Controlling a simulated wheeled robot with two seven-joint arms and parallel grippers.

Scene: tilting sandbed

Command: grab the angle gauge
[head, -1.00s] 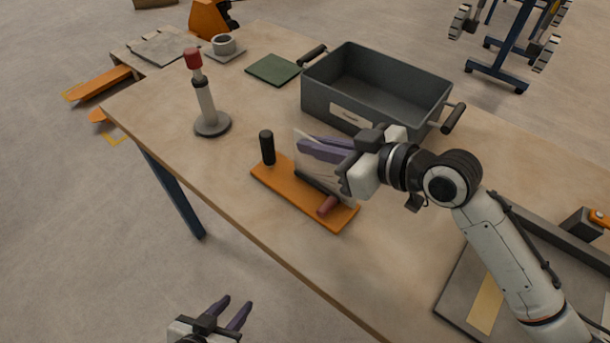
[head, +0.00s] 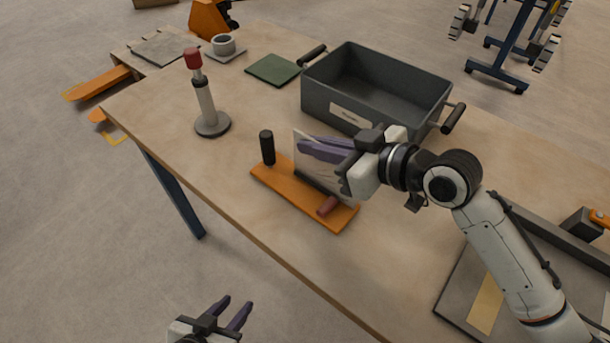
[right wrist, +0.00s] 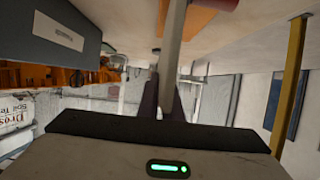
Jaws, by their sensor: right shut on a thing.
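The angle gauge appears to be the upright pale plate (head: 306,178) on an orange base (head: 285,195), with a black upright handle (head: 267,148) at its left end and a red knob (head: 327,206) at its right end. My right gripper (head: 312,150) is shut on the plate's upper part, reaching in from the right. In the right wrist view the plate (right wrist: 173,45) shows edge-on between the fingers (right wrist: 167,97). The base appears to rest on the table; its underside is hidden. My left gripper (head: 232,312) is open and empty, low in front of the table.
A grey bin (head: 345,100) with handles stands behind the gauge. A red-topped post (head: 205,105) stands at left, with a green pad (head: 272,69) and a grey cup (head: 223,44) farther back. A framed grey tray (head: 465,285) lies at right under my right arm.

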